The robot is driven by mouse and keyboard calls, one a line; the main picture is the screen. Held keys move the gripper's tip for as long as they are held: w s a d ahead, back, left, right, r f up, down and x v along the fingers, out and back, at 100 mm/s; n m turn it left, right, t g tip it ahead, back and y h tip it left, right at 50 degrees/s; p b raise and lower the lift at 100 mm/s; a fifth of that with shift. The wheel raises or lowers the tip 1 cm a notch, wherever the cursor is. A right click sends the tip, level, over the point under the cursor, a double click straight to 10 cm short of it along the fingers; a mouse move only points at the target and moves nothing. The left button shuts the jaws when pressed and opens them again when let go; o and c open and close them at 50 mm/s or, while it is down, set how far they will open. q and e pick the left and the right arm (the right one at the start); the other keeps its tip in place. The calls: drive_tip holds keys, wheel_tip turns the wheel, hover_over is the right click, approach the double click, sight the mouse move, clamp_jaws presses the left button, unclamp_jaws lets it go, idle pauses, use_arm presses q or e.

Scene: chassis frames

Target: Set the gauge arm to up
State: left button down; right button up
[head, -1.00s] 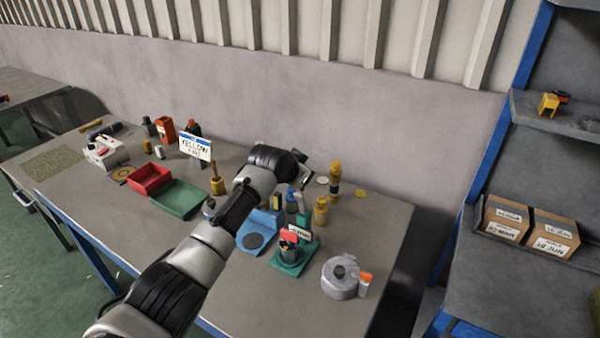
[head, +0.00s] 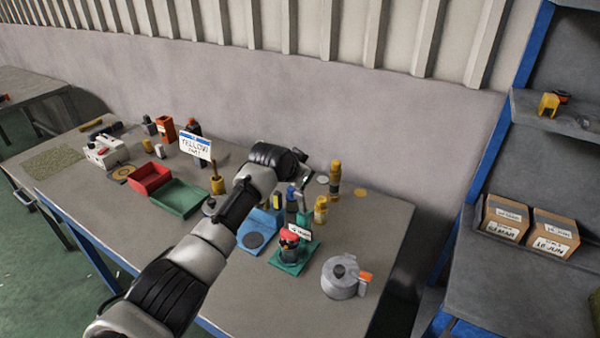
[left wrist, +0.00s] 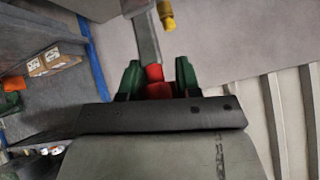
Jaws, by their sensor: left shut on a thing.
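My left arm crosses the middle of the head view, and its hand (head: 283,161) is above the back part of the bench. In the left wrist view the green fingers of my left gripper (left wrist: 158,74) are closed around a red part (left wrist: 155,73). The fingertips are not clear in the head view. I cannot tell for sure whether the red part belongs to the gauge arm. A green base (head: 291,266) carries a dark body with a red top (head: 290,237) and a small white sign. My right gripper is not in view.
A grey round pot (head: 340,278) stands at the right front of the bench. A blue holder (head: 253,241), yellow bottles (head: 321,211), a green tray (head: 180,198) and a red bin (head: 150,177) stand around the arm. A shelf with labelled boxes (head: 505,218) is on the right.

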use_arm(q)
drive_tip(key=shift+s+a+f, duration=0.1)
drive_tip(key=shift+s+f, duration=0.05)
drive_tip(key=shift+f, duration=0.4)
drive_tip(key=c, duration=1)
unclamp_jaws()
drive_tip(key=shift+c, duration=0.2)
drive_tip(key=shift+o, duration=1.1)
drive_tip(key=shift+w+r, duration=0.1)
drive_tip(key=shift+w, duration=0.2)
drive_tip(key=shift+s+a+r, duration=0.15)
drive_tip(key=shift+s+r, duration=0.35)
drive_tip(key=shift+r, duration=0.1)
drive_tip(key=b+v, duration=0.2)
drive_tip(key=v, duration=0.7)
